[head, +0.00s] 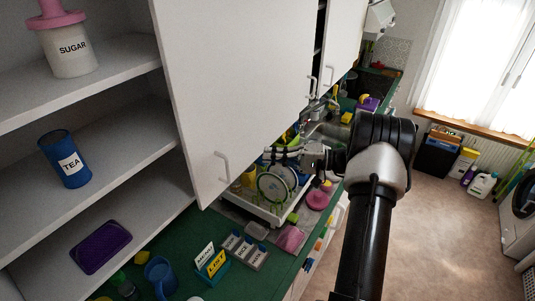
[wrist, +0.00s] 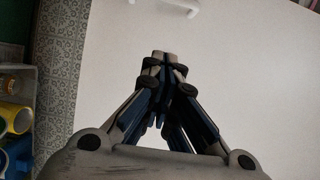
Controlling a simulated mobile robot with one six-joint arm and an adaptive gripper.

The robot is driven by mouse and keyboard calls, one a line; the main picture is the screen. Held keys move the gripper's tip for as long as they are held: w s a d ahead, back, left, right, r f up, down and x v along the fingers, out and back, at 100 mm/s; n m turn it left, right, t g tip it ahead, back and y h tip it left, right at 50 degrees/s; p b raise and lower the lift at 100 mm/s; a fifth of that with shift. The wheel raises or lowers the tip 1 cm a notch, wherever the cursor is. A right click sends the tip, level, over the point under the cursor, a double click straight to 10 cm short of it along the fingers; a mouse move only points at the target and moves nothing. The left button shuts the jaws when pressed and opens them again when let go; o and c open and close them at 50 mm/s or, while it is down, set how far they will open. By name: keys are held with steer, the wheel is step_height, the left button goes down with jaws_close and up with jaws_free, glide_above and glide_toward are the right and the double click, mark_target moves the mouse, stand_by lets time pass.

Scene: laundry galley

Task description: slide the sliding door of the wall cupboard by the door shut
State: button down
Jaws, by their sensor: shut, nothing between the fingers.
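The wall cupboard (head: 100,95) stands open on the left of the head view, its shelves bare to sight. Its white sliding door (head: 235,75) covers the part to the right of the opening. A pale bar handle (head: 222,167) sits low near the door's left edge. My gripper (head: 268,154) is shut and empty, to the right of that handle near the door's lower edge. In the wrist view the closed fingertips (wrist: 160,58) are in front of a white panel (wrist: 240,60), with a white handle (wrist: 165,5) beyond them at the top edge. Contact with the door cannot be told.
The shelves hold a sugar jar (head: 70,50), a blue tea tin (head: 66,160) and a purple tray (head: 101,247). A dish rack (head: 268,210) and other items crowd the green counter (head: 195,236) below. Open floor (head: 440,210) lies to the right.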

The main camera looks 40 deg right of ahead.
mark_target(221, 160)
steer(key=p+x, duration=0.2)
steer(key=x, duration=0.5)
steer(key=shift+w+a+r, duration=0.15)
steer(key=shift+w+a, duration=0.05)
steer(key=shift+a, duration=0.1)
steer(key=s+a, duration=0.1)
steer(key=s+a+p, duration=0.1)
steer(key=a, duration=0.1)
steer(key=shift+s+a, duration=0.1)
steer(key=shift+s, duration=0.05)
steer(key=shift+a, duration=0.1)
